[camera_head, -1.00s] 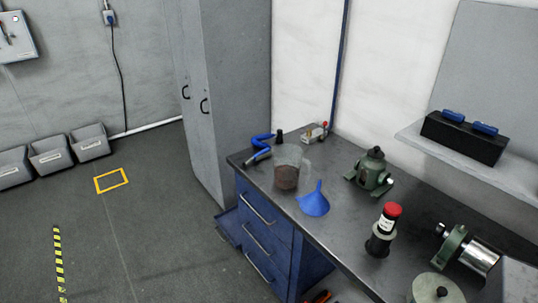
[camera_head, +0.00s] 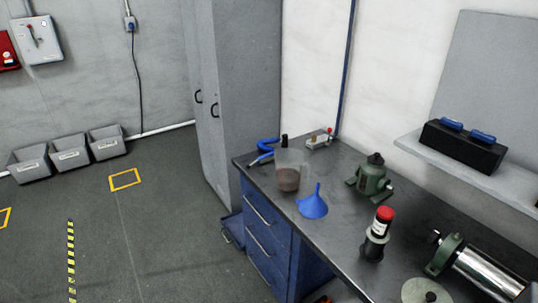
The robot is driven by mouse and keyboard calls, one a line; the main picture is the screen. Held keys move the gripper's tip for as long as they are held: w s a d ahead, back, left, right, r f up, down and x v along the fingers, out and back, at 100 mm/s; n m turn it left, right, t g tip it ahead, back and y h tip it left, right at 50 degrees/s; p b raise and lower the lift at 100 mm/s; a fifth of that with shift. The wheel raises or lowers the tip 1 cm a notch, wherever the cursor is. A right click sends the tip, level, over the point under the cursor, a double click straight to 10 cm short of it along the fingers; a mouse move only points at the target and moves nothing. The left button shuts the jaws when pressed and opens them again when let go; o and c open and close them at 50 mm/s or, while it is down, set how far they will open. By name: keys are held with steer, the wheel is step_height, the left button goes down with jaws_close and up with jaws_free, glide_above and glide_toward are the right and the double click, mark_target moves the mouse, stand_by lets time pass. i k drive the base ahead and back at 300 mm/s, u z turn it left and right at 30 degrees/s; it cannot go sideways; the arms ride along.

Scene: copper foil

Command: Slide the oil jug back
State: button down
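The oil jug (camera_head: 289,178) is a clear, see-through jug with brownish content in its lower part. It stands upright on the dark top of the workbench (camera_head: 328,236), near the bench's left end. A blue funnel (camera_head: 313,204) stands just in front of it and to its right. A blue-handled tool (camera_head: 263,149) lies behind it to the left. My gripper is not in view.
A green pump-like part (camera_head: 372,180), a red-capped dark bottle (camera_head: 377,234) and a metal cylinder (camera_head: 482,272) occupy the bench to the right. A small valve block (camera_head: 319,140) sits at the back. A grey cabinet (camera_head: 238,100) stands left of the bench. Floor at left is open.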

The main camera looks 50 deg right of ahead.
mark_target(291, 171)
steer(key=z, duration=0.1)
steer(key=i, duration=0.95)
steer(key=u, duration=0.05)
